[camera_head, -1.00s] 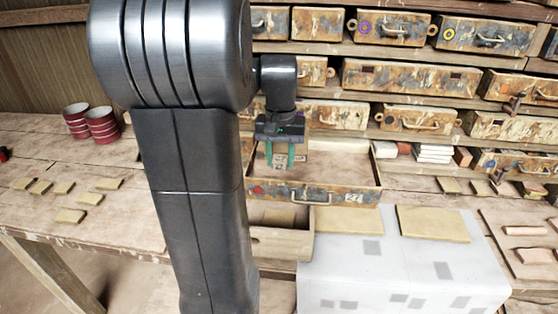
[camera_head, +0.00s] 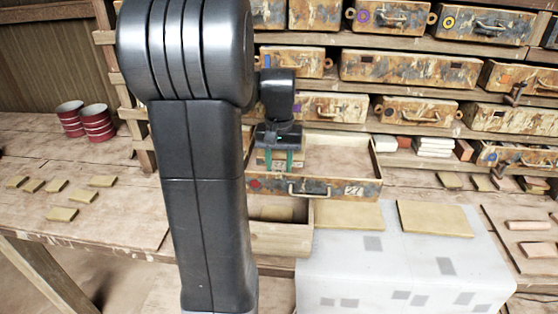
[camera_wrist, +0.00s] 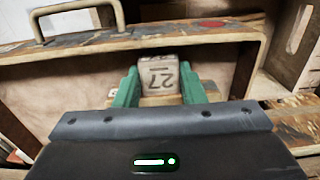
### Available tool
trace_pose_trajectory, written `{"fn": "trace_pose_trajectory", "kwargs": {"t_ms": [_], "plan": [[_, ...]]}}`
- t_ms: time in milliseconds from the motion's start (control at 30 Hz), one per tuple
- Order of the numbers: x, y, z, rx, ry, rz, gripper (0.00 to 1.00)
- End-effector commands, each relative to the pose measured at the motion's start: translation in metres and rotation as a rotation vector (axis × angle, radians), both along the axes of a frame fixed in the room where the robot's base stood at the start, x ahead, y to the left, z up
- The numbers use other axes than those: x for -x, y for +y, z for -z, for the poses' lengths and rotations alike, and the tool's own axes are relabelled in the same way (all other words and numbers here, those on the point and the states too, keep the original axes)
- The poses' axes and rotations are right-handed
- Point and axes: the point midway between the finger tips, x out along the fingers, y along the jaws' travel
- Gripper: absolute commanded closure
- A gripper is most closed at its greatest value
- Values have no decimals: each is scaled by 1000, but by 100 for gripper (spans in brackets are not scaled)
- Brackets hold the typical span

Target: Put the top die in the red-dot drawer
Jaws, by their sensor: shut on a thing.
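The open drawer (camera_head: 335,189) has a red dot on the left of its front, a handle in the middle and a "27" mark at the right. My gripper (camera_head: 278,158) points down over the left part of this drawer. Its green fingers are shut on the die (camera_wrist: 158,72), a pale block marked "27". In the wrist view my gripper (camera_wrist: 158,88) has one finger on each side of the die, and the drawer's front with the red dot lies beyond. The die's lower part is hidden, so I cannot tell whether it touches the drawer floor.
A smaller open wooden drawer (camera_head: 283,238) is just below. A rack of closed painted drawers (camera_head: 410,75) stands behind. Two red cups (camera_head: 97,124) and several tan tiles (camera_head: 62,214) are on the left bench. A pale cloth-covered surface (camera_head: 400,270) with tan slabs is in front.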

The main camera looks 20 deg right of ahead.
Motion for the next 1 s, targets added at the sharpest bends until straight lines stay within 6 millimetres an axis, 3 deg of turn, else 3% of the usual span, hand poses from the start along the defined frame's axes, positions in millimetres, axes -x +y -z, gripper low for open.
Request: {"fn": "trace_pose_trajectory", "kwargs": {"t_ms": [367, 400, 500, 833, 1000], "plan": [[0, 0, 1, 1, -2, 0, 100], [0, 0, 1, 1, -2, 0, 56], [0, 0, 1, 1, -2, 0, 39], [0, 0, 0, 0, 1, 0, 39], [0, 0, -22, 1, -3, 0, 39]]}}
